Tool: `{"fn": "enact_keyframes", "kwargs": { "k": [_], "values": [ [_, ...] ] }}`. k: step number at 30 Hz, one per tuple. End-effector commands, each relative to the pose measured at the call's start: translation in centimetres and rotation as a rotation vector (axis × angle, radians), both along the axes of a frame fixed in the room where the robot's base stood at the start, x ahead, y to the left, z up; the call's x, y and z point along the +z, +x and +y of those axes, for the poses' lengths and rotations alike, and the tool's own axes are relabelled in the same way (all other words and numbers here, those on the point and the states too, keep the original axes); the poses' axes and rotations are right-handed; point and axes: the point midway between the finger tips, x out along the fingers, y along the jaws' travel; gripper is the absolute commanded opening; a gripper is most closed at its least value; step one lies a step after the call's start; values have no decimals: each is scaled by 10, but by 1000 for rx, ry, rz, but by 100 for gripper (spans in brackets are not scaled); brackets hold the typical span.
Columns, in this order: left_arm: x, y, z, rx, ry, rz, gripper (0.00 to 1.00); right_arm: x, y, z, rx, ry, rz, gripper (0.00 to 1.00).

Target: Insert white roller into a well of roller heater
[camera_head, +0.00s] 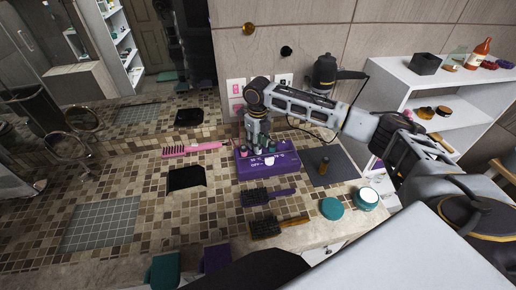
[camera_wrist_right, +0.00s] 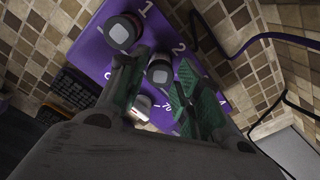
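The purple roller heater (camera_head: 287,161) lies on the mosaic-tiled counter below my right gripper (camera_head: 257,146). In the right wrist view its purple top (camera_wrist_right: 92,57) shows the printed numbers 1 and 2. One grey-topped roller (camera_wrist_right: 122,31) stands by the 1. Another grey-topped roller (camera_wrist_right: 160,70) stands by the 2 and shows between my right fingertips. My right gripper also shows in the wrist view (camera_wrist_right: 157,77); its green-padded fingers look apart, with gaps beside the roller. My left gripper is out of view.
A pink comb (camera_head: 192,149) lies behind left. A dark brush (camera_head: 268,195) and a wooden-handled brush (camera_head: 278,226) lie in front. A teal disc (camera_head: 332,208) and jar (camera_head: 367,198) stand near the front edge.

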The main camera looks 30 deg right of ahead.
Motion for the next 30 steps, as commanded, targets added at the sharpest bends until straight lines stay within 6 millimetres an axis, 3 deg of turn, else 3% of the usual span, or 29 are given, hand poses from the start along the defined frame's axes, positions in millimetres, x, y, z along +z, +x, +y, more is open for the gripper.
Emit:
{"fn": "enact_keyframes", "kwargs": {
  "k": [12,18,30],
  "values": [
    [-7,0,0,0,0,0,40,65,2,0,-1,0,-7,33],
    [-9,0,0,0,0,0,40,88,2,0,-2,1,-5,33],
    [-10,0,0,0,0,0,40,98,1,0,-2,0,-4,33]
  ]
}}
